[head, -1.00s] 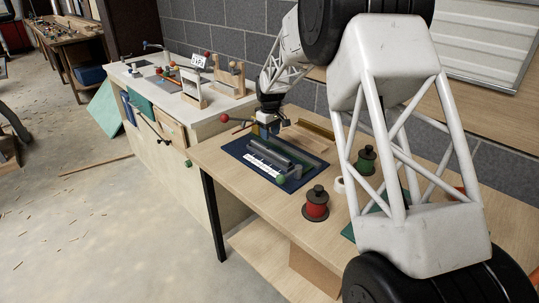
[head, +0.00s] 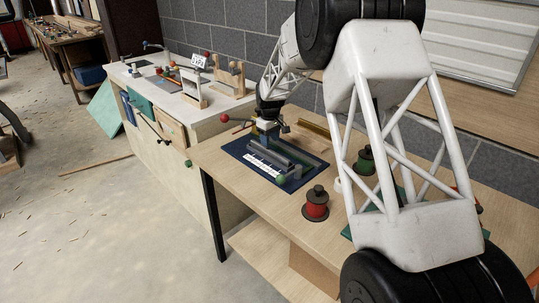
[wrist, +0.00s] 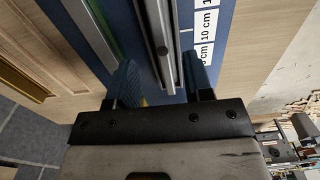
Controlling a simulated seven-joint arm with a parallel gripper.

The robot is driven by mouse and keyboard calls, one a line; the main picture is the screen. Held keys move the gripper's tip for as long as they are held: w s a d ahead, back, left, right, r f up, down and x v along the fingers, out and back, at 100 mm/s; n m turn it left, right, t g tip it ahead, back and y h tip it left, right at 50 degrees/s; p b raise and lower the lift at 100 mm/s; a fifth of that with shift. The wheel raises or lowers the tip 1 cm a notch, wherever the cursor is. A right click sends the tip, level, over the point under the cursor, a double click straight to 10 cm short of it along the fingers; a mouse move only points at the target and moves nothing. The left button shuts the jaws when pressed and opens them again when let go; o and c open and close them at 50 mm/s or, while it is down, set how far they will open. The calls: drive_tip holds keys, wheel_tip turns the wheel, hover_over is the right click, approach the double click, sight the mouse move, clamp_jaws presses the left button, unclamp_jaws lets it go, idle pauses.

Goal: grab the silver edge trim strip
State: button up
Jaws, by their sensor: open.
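The silver edge trim strip (wrist: 160,35) is a long grey metal profile. In the head view it appears to be the grey bar (head: 285,157) lying on the dark blue mat (head: 316,163). My gripper (wrist: 162,75) is open. In the wrist view its two blue-padded fingers stand on either side of the strip, with visible gaps. In the head view my gripper (head: 268,138) is over the back left end of the strip, and its fingertips are hard to make out.
A white label with centimetre marks (wrist: 207,27) lies beside the strip. A gold strip (head: 314,129) lies behind the mat. A red-and-black spool (head: 317,204) and a green one (head: 365,160) stand to the right. A red-ball lever (head: 225,118) is left of my gripper.

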sight(270, 150)
drive_tip(key=shift+f, duration=2.55)
clamp_jaws()
